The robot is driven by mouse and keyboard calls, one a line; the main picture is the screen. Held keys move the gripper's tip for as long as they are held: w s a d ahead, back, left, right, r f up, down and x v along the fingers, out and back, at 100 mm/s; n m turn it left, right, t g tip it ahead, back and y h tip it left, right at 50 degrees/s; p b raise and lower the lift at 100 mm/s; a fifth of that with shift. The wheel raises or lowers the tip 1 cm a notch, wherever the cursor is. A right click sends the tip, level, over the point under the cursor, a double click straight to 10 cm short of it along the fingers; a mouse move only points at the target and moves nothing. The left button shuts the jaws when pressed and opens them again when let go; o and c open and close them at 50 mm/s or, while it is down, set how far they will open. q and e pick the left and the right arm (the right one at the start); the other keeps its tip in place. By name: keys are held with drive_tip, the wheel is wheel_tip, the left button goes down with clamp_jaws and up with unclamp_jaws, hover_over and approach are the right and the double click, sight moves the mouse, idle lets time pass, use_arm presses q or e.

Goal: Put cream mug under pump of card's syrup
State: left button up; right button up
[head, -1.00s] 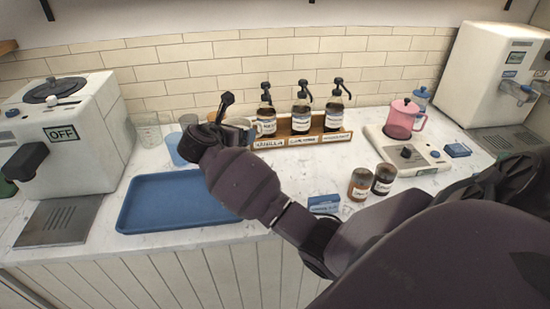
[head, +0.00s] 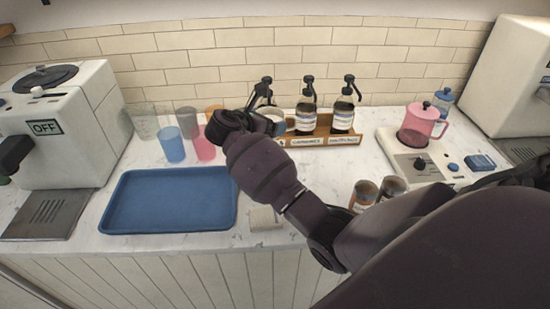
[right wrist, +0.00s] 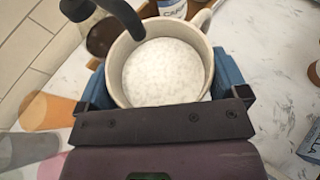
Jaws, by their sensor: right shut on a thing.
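My right gripper (right wrist: 160,90) is shut on the cream mug (right wrist: 119,62), with a blue finger on each side of it. The mug is upright, and pale speckled white shows inside its rim. In the head view the mug (head: 273,120) is in front of the left syrup bottle (head: 266,100), partly hidden by my gripper (head: 238,122). In the right wrist view a black pump spout (right wrist: 120,12) reaches over the mug's upper left rim. My left gripper is not in view.
The middle (head: 306,115) and right (head: 343,112) syrup bottles stand in a wooden rack (head: 325,133). Several coloured cups (head: 171,145) stand left of my gripper. A blue tray (head: 170,202) lies in front. Two jars (head: 362,195) stand front right.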

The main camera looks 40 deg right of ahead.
drive_tip(key=shift+f+b, duration=0.55)
drive_tip(key=shift+f, duration=4.45)
drive_tip(key=o, duration=0.8)
drive_tip(key=shift+f, duration=0.15)
drive_tip(key=v, duration=1.2)
